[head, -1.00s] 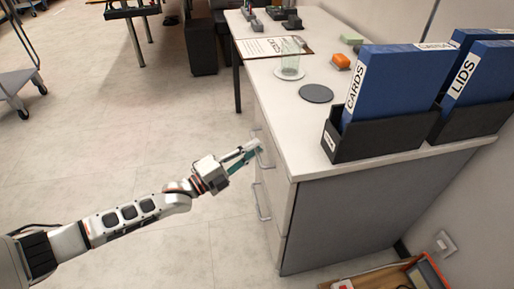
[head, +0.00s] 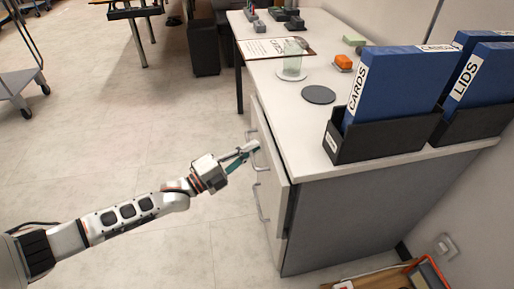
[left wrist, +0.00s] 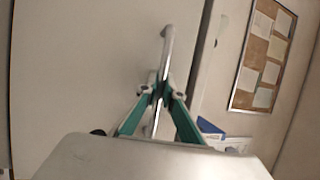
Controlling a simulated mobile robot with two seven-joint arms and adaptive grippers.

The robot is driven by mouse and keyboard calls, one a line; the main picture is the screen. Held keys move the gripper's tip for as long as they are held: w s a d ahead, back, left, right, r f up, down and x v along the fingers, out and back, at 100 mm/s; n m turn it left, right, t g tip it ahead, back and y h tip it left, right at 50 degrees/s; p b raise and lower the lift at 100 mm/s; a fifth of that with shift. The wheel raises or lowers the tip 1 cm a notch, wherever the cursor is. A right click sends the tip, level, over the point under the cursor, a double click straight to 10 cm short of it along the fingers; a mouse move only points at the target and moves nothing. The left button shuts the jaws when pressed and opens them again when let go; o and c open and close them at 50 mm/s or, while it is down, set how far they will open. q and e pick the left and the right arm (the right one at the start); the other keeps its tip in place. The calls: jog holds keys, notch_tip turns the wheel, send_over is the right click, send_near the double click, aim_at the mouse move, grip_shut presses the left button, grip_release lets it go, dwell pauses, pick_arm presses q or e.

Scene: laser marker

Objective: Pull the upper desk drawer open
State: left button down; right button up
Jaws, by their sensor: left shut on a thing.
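My left gripper (head: 252,147) is shut on the upper drawer's metal handle. In the left wrist view its teal-sided fingers (left wrist: 160,95) close on the middle of the handle bar (left wrist: 167,45), in front of the pale drawer front (left wrist: 85,70). The lower drawer's handle (head: 261,203) shows below. My right gripper is out of view.
On the desktop are black holders with blue binders (head: 385,82), a dark round mat (head: 318,95), a glass (head: 292,62), a clipboard (head: 268,48) and an orange item (head: 343,62). A wooden tray (head: 385,279) lies at the lower right.

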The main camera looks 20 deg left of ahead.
pick_arm(q)
jog(key=s+a, duration=0.9)
jog(key=a, duration=0.4)
jog(key=s+a+p, duration=0.1)
jog(key=s+a, duration=0.8)
jog(key=a, duration=0.5)
jog(key=shift+s, duration=0.2)
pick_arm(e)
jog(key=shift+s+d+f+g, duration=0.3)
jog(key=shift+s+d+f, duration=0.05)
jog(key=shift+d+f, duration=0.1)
pick_arm(q)
jog(key=shift+a, duration=0.1)
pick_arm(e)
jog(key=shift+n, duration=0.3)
pick_arm(q)
jog(key=c, duration=2.4)
grip_release()
jog(key=shift+c, duration=0.2)
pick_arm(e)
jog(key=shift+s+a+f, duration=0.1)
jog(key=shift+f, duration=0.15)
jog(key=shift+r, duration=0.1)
pick_arm(q)
jog(key=v, duration=1.2)
